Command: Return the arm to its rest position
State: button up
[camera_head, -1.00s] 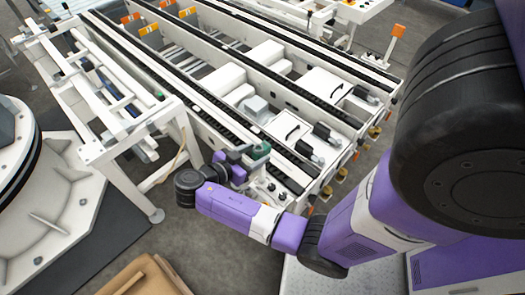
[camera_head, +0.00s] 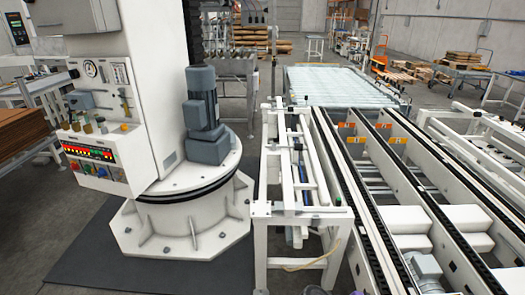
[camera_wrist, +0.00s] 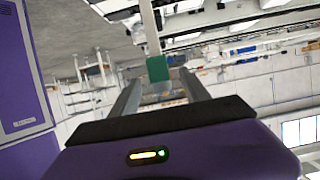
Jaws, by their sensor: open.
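My gripper (camera_wrist: 160,77) shows in the wrist view, with its two grey fingers spread apart. A green block (camera_wrist: 158,68) on a pale post (camera_wrist: 151,28) appears at the gap between the fingertips. I cannot tell whether it lies between them or beyond them. My arm is mostly out of the head view now, so its full posture is hidden.
The head view shows the white column base (camera_head: 180,215) at left, with a grey motor (camera_head: 205,115) and a control panel (camera_head: 95,160). A white frame (camera_head: 300,212) and conveyor rails (camera_head: 375,225) stand at right. Dark floor mat (camera_head: 85,255) lies in front.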

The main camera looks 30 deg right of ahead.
jog(key=s+a+f+n+t+y, duration=0.1)
jog(key=a+f+n+t, duration=0.1)
jog(key=f+n+t, duration=0.15)
jog(key=s+a+f+n+t, duration=0.1)
jog(key=a+f+n+t, duration=0.15)
jog(key=f+n, duration=0.25)
jog(key=s+a+f+n+t+y, duration=0.2)
jog(key=a+n+t+y, duration=0.3)
jog(key=a+n+t, duration=0.4)
jog(key=s+a+r+n+t+y, duration=0.3)
jog(key=a+r+n+y, duration=0.1)
jog(key=a+r, duration=0.7)
notch_tip(320, 180, up, 15)
jog(key=s+a+n+t+y, duration=0.1)
jog(key=s+n+t, duration=0.1)
jog(key=t, duration=0.2)
jog(key=shift+s+a+r+n, duration=0.15)
jog(key=shift+r+n, duration=0.05)
jog(key=shift+n, duration=0.15)
jog(key=shift+c, duration=0.4)
